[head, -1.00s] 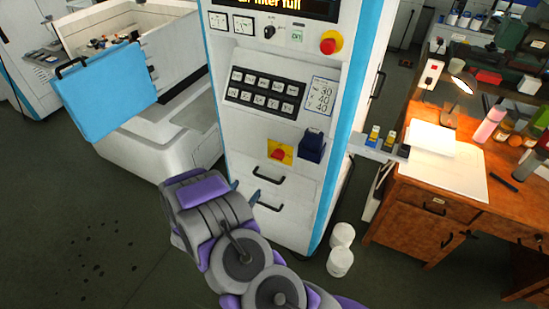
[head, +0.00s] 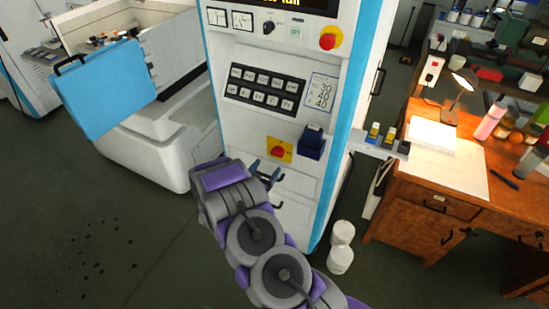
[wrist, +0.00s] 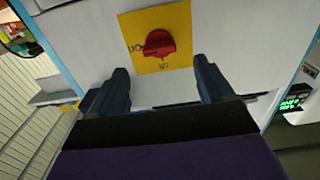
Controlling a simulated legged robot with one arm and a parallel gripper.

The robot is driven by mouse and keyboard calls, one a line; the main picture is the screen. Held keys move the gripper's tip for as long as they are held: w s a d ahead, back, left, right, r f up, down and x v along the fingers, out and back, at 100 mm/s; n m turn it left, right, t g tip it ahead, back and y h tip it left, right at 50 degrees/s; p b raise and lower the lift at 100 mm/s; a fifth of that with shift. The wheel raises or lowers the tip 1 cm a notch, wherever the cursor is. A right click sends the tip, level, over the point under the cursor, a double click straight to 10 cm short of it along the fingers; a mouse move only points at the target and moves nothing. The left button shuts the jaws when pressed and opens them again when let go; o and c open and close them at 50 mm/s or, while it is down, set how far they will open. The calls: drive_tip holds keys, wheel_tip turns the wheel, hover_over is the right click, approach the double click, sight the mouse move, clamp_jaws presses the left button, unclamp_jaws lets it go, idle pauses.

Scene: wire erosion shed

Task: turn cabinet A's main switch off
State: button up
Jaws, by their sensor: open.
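The cabinet (head: 228,120), white with blue edges, stands in the middle of the head view. Its main switch is a red rotary knob (head: 278,152) on a yellow plate (head: 288,158), low on the front. In the wrist view the red knob (wrist: 160,44) sits on the yellow plate (wrist: 178,18), with lettering to its left and below it. My gripper (head: 266,170) is just below and left of the plate in the head view. In the wrist view its two fingers (wrist: 160,86) are apart and empty, short of the knob, which lies between and beyond their tips.
A dark blue box (head: 312,143) juts from the cabinet right of the switch. A red emergency button (head: 328,41) is higher up. Drawer handles lie below. White tubs (head: 341,246) stand on the floor, and a wooden desk (head: 412,205) is at right.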

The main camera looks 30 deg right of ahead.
sight(276, 155)
drive_tip(key=b+x, duration=0.1)
drive_tip(key=x, duration=0.6)
drive_tip(key=shift+w+d, duration=0.15)
drive_tip(key=shift+d, duration=0.1)
drive_tip(key=shift+c, duration=0.5)
drive_tip(key=c, duration=0.9)
drive_tip(key=shift+c, duration=0.2)
